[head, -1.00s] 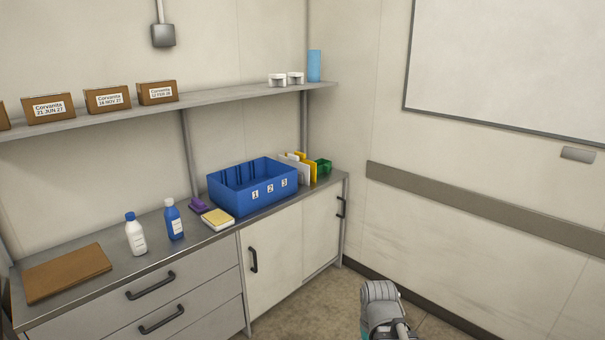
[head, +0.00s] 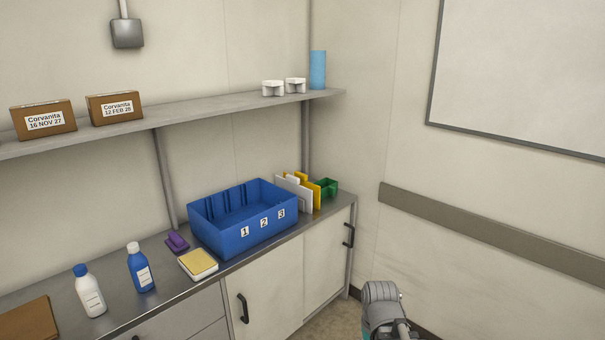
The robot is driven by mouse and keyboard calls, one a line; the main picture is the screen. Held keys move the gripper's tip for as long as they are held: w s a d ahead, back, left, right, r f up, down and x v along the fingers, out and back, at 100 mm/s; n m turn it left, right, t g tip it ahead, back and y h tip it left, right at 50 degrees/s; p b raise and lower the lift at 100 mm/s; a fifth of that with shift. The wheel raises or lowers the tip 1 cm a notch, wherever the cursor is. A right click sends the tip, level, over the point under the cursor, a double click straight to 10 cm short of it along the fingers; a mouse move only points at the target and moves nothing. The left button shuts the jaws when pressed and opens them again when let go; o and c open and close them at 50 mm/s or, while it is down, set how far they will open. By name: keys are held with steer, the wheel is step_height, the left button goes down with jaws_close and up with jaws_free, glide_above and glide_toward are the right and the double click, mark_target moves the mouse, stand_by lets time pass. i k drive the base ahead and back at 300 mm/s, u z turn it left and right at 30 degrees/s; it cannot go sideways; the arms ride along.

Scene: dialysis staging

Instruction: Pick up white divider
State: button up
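The white divider (head: 293,194) stands upright on the counter, just right of the blue bin. A yellow divider (head: 314,195) stands close behind it to the right, partly covered by the white one. A green piece (head: 329,187) is at the far right end of the row. The blue bin (head: 247,236) has slots marked 1, 2 and 3 and looks empty. Part of my arm shows at the bottom of the head view, well below and right of the divider. My gripper's fingers are not visible.
On the counter (head: 183,287), left of the bin, are a purple item (head: 177,241), a yellow-topped white pad (head: 198,264), a blue bottle (head: 140,268) and a white bottle (head: 89,291). A shelf (head: 210,110) with boxes and white tubs runs above. The wall closes the right side.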

mark_target(291, 183)
steer(key=u, duration=0.15)
steer(key=i, duration=1.6)
steer(key=u, duration=0.2)
